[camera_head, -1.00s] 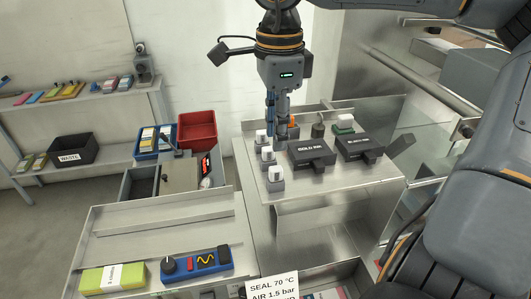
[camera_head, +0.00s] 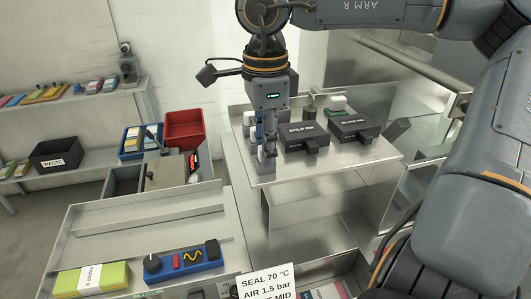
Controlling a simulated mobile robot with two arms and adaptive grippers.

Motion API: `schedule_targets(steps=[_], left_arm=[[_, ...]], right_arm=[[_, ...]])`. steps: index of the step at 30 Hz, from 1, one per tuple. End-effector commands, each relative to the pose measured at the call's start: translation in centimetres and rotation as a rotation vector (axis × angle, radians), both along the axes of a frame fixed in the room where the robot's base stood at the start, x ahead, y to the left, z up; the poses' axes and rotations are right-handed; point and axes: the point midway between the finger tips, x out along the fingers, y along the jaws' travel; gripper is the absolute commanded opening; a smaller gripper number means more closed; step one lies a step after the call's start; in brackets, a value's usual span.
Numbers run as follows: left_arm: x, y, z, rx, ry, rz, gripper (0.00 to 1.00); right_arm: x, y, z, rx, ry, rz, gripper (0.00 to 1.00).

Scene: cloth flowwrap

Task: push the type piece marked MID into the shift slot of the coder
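My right gripper (camera_head: 265,148) hangs from the top, pointing down, at the front left of the steel shelf (camera_head: 340,165). Its fingers are over the nearest of several small grey blocks with white tops. This near block (camera_head: 268,170) is mostly hidden by the fingers, so I cannot tell whether they hold it. Another white-topped block (camera_head: 249,118) stands behind, to the left. No MID marking is legible on any block. A grey machine with a red display (camera_head: 194,163) stands left of the shelf and may be the coder; its slot cannot be made out. My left gripper is not in view.
Two black boxes, one labelled GOLD INK (camera_head: 304,134) and one similar (camera_head: 353,129), stand right of the gripper. A blue control box (camera_head: 183,262) and a yellow-green stack (camera_head: 92,279) lie on the front bench. A red bin (camera_head: 184,127) is at the back. A sign (camera_head: 267,283) reads SEAL 70 °C.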

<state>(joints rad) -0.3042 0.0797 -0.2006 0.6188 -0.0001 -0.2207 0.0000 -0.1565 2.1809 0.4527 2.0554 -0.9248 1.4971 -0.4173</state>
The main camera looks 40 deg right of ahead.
Motion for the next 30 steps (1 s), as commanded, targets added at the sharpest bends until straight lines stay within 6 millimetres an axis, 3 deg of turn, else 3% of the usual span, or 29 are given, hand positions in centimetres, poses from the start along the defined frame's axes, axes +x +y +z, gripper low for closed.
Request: schedule_targets(steps=[1,5,14,30], left_arm=[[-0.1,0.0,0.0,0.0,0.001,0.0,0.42],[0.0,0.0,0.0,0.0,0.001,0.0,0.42],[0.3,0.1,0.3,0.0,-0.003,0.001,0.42],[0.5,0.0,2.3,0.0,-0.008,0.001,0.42]], right_arm=[[0.0,0.0,0.0,0.0,0.0,0.0,0.26],[0.0,0.0,0.0,0.0,0.0,0.0,0.0],[0.0,0.0,0.4,0.0,-0.001,0.0,0.0],[0.0,0.0,3.1,-0.001,0.0,-0.001,0.0]])
